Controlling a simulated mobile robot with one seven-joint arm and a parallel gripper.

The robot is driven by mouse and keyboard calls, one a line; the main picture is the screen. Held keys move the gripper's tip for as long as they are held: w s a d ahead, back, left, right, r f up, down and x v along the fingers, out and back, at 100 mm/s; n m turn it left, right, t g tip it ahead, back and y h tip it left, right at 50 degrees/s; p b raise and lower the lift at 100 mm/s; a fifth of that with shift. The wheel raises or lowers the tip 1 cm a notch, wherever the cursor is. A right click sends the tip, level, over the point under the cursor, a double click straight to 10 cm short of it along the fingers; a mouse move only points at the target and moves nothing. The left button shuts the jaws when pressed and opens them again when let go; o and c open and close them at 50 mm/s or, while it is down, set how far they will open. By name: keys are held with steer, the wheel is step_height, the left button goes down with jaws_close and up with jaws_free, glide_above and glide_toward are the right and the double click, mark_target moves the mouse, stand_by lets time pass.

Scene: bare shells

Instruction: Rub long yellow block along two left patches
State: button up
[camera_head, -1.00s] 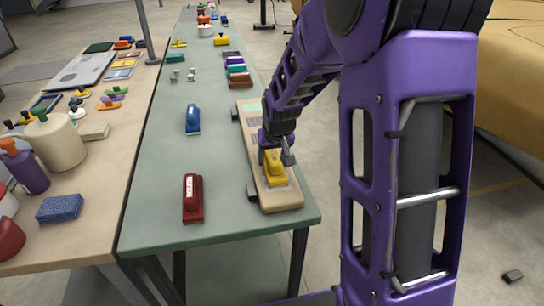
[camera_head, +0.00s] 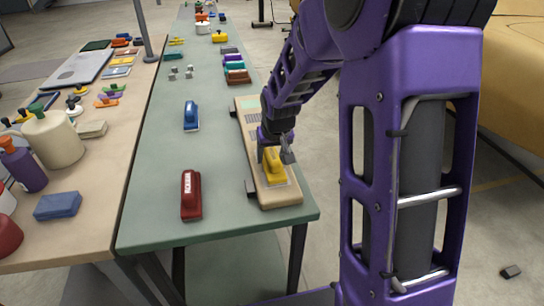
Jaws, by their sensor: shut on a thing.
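The long yellow block (camera_head: 274,167) rests on the near end of a long tan board (camera_head: 284,197) at the right edge of the green table. My gripper (camera_head: 275,152) is shut on the yellow block from above. A pale patch shows around the block on the board. Farther along the board, a grey patch (camera_head: 251,118) and a pale green patch (camera_head: 248,103) are visible. The middle of the board is partly hidden by my gripper and arm.
A red block (camera_head: 191,194) and a blue block (camera_head: 191,116) stand on the green table (camera_head: 160,180), left of the board. Dark clamps (camera_head: 250,188) stick out at the board's left side. A neighbouring beige table holds a blue sponge (camera_head: 58,205) and bottles.

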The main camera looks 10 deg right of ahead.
steer(key=shift+r+p, duration=2.5)
steer(key=shift+r, duration=1.05)
